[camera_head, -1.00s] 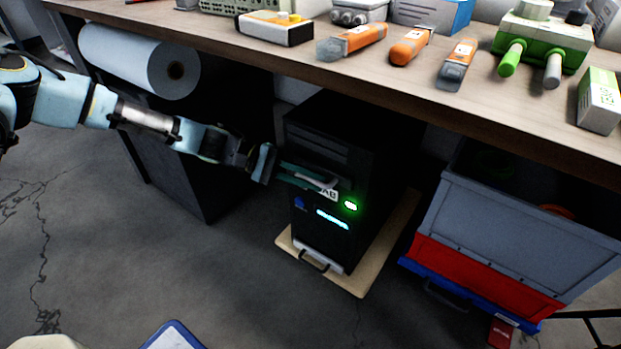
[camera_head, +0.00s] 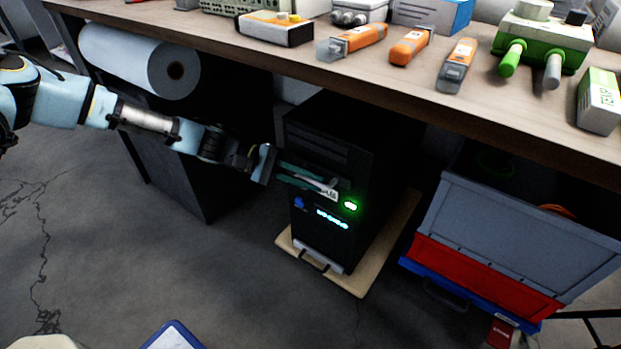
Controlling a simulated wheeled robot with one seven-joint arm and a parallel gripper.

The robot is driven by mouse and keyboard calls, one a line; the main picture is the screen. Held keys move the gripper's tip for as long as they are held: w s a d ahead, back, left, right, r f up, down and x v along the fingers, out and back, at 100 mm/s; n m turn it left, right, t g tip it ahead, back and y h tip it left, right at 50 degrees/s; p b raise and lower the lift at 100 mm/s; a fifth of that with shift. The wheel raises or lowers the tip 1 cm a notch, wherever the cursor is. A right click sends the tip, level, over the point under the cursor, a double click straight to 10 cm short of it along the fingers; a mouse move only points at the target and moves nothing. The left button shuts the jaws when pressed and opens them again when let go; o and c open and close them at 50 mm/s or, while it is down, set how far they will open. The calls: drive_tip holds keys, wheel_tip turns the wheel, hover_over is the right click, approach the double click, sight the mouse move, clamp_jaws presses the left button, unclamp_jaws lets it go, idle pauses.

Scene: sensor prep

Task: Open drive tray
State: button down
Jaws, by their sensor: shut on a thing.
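A black computer tower (camera_head: 350,160) stands upright under the workbench, with a glowing green light and a cyan display on its front. The drive tray is at the upper part of the tower's front, and a small white label (camera_head: 328,194) shows there. My gripper (camera_head: 312,180) reaches in from the left, with its green-and-dark fingers at the tower's front. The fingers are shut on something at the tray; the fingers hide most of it. I cannot tell how far the tray stands out.
The tower rests on a pale wooden board (camera_head: 369,277) with a front handle. The bench edge (camera_head: 400,92) runs above my arm. A roll of white material (camera_head: 135,60) hangs at left. Grey and red bins (camera_head: 520,235) stand at right.

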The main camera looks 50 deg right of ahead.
drive_tip(key=a+p, duration=0.6)
drive_tip(key=a, duration=0.7)
drive_tip(key=shift+a, duration=0.25)
drive_tip(key=shift+w+f, duration=0.1)
drive_tip(key=c, duration=1.2)
unclamp_jaws()
drive_tip(key=shift+o, duration=0.2)
drive_tip(key=p+v, duration=0.1)
drive_tip(key=v, duration=0.9)
drive_tip(key=shift+w, duration=0.35)
drive_tip(key=shift+a, duration=0.15)
